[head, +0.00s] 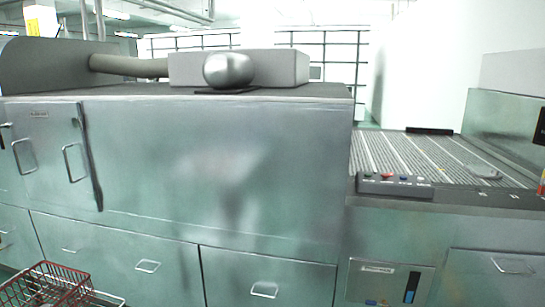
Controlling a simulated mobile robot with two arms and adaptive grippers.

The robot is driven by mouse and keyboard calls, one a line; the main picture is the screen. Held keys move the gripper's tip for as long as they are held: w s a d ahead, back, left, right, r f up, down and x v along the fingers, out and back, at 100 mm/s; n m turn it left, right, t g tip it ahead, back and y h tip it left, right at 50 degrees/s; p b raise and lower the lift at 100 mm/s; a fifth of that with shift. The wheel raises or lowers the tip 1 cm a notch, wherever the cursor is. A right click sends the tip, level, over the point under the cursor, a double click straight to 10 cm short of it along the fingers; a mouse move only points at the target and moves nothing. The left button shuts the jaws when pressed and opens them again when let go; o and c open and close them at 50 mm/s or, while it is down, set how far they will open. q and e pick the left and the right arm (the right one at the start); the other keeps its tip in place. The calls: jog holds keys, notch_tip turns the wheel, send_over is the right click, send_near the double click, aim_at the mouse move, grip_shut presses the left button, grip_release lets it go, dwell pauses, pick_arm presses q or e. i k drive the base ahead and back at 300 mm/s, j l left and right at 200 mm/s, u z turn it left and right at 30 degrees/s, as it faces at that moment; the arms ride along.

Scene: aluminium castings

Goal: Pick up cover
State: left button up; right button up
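No part is clearly recognizable as the cover. A shiny rounded metal piece (229,70) sits on a thin dark pad on top of the metal cabinet (225,160), in front of a grey box (285,66). A small, flat, pale grey piece (483,171) lies on the ribbed conveyor (415,153) at the right; it is too small to tell whether it is the cover. Neither of my grippers is in view.
A button box (395,185) with several coloured buttons stands at the conveyor's near edge. A red wire basket (48,286) is at the lower left. A thick hose (130,66) runs along the cabinet top. Much of the conveyor is bare.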

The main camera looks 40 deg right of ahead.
aim_at(479, 171)
jog(key=z, duration=2.8)
jog(key=i+l+z, duration=0.1)
jog(key=i+l, duration=0.35)
jog(key=i+l+z, duration=0.1)
jog(key=i+l, duration=0.35)
jog(key=i, duration=0.15)
